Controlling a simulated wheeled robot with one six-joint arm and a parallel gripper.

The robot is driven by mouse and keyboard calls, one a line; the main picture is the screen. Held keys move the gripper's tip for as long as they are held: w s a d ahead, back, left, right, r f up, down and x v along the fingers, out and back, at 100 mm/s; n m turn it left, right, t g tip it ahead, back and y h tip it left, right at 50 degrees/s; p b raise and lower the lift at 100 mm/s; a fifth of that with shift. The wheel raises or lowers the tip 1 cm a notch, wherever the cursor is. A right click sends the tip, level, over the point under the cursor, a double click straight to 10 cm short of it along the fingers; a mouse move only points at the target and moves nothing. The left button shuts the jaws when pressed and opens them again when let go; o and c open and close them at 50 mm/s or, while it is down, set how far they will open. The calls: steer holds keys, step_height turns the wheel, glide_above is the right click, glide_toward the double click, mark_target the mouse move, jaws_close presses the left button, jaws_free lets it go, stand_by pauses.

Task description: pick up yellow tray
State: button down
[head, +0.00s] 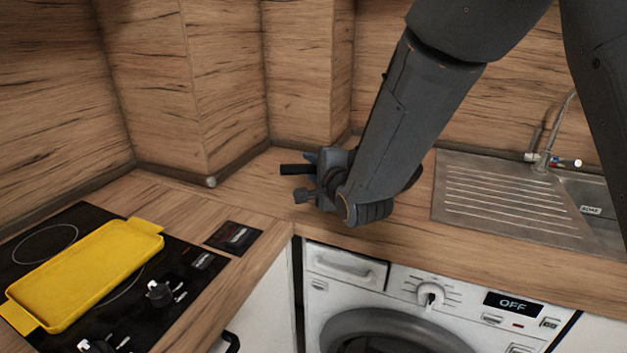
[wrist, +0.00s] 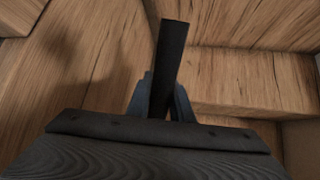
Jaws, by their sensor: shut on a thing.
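The yellow tray (head: 85,275) lies at the left in the head view. It is a flat, rectangular tray with raised rims and a tab handle at each end, resting on the black hob. My gripper (head: 314,176) is well to the right of the tray, above the wooden counter near the back corner, and is not touching it. My gripper is shut on a dark bar (head: 296,170). In the wrist view the bar (wrist: 168,65) stands up between the blue-grey fingers (wrist: 160,105). What the bar is, I cannot tell. The tray does not show in the wrist view.
The black hob (head: 198,278) has control knobs (head: 160,293) beside the tray. A washing machine (head: 420,300) stands under the counter, its display reading OFF. A metal sink with drainer (head: 505,195) and tap (head: 545,155) is at the right. Wooden splashback walls (head: 230,80) close off the back.

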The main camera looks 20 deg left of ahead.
steer(key=shift+f, duration=2.2)
steer(key=c, duration=2)
jaws_free()
steer(key=shift+f, duration=0.15)
steer(key=o, duration=0.4)
steer(key=shift+o, duration=0.2)
